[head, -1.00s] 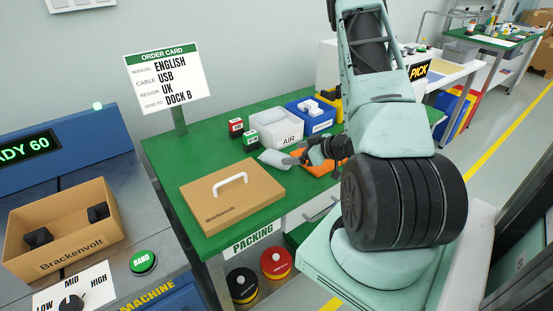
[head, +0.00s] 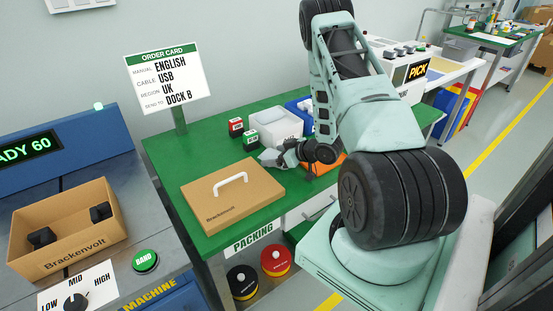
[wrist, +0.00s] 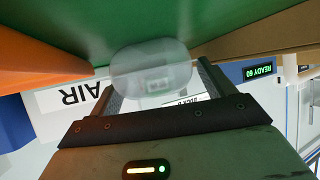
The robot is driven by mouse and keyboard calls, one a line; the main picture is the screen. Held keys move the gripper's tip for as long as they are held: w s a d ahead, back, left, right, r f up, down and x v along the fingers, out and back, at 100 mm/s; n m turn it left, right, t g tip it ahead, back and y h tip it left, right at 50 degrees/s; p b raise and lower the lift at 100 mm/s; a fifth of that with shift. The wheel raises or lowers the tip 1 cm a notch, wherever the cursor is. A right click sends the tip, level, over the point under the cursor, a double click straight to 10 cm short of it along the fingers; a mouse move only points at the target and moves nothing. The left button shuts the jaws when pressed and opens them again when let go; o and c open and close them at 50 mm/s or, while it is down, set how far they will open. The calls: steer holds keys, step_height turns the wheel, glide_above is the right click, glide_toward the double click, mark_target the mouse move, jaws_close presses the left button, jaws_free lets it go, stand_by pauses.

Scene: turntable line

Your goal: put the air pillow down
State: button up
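The air pillow (wrist: 150,72), pale and translucent, is between the two fingertips of my gripper (wrist: 155,80) in the wrist view, touching both. My gripper (head: 277,156) is low over the green packing table (head: 160,155) in the head view. There the pillow (head: 267,157) shows just beyond the fingers, behind the cardboard lid with the white handle (head: 240,197). Whether the pillow touches the tabletop is hard to tell.
The white AIR bin (head: 275,126) stands behind the gripper. Small red (head: 236,126) and green (head: 251,138) boxes stand to its left. An orange tray (head: 327,163) lies right, partly hidden by my arm. The table's back left is clear.

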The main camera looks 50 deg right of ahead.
mark_target(277, 154)
steer(key=c, duration=1.1)
steer(key=shift+o, duration=0.2)
step_height(277, 154, up, 18)
